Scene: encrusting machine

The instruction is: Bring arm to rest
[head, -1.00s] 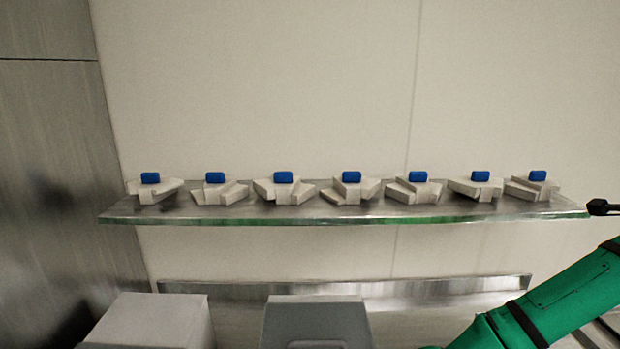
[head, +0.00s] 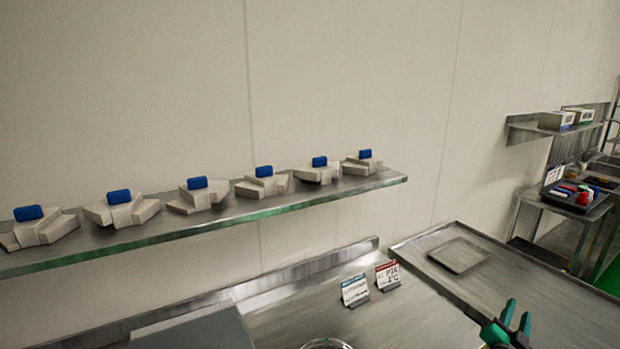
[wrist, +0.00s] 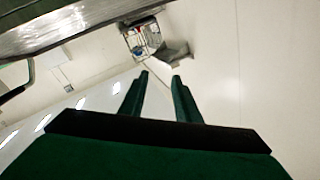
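My gripper (head: 517,312) shows at the lower right of the head view, above the metal table, with its green fingers pointing up in the picture. In the wrist view my gripper (wrist: 160,77) has its two fingers apart with nothing between them. The gap looks narrow to moderate. Most of my arm is out of the head view.
A metal shelf (head: 270,208) on the wall carries several pale pieces with blue tops. Two small sign cards (head: 355,290) stand on the metal table (head: 410,318). A flat square tray (head: 458,254) lies farther right. A rack with coloured items (head: 580,193) stands at the far right.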

